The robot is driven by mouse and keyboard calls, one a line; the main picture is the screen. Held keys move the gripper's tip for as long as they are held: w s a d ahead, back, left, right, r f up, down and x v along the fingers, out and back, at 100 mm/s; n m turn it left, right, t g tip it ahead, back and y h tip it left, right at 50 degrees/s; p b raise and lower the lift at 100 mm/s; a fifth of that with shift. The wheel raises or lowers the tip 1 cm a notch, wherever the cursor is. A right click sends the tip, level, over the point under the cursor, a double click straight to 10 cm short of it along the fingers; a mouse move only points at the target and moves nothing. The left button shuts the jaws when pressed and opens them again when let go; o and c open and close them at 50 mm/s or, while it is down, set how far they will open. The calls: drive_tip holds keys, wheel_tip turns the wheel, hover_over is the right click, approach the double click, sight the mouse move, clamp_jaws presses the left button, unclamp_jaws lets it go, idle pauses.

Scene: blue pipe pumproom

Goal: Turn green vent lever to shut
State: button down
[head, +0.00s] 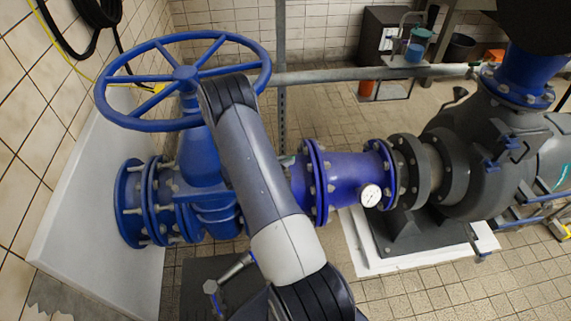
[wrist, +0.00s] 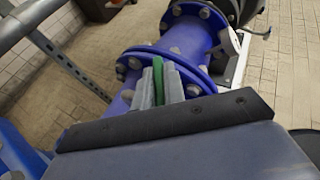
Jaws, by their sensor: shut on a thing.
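The green vent lever (wrist: 158,72) shows in the wrist view as a narrow green strip between the two grey fingers of my gripper (wrist: 160,84). My gripper is shut on it. The fingers hide most of the lever, so its exact angle cannot be told. Behind it is a blue flanged pipe (wrist: 183,42). In the head view my arm crosses in front of the blue pipe (head: 345,175) and hides most of the lever and my gripper.
A large blue handwheel (head: 185,75) on a blue valve stands left of my arm. A pressure gauge (head: 371,195) sits on the pipe, and a grey pump (head: 480,150) is at right. A grey horizontal rail (head: 370,73) runs behind. Tiled floor is open at the lower right.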

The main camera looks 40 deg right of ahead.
drive_tip(key=m+g+b, duration=0.2)
drive_tip(key=g, duration=0.1)
drive_tip(key=shift+f+m, duration=0.15)
drive_tip(key=shift+m, duration=0.15)
drive_tip(key=shift+m+g+b, duration=0.6)
drive_tip(key=shift+g+b, duration=0.15)
drive_tip(key=shift+g, duration=0.15)
drive_tip(key=shift+r, duration=0.2)
drive_tip(key=c, duration=1.5)
unclamp_jaws()
drive_tip(key=shift+b+v, duration=0.35)
drive_tip(key=shift+v, duration=3.4)
drive_tip(key=shift+r, duration=0.1)
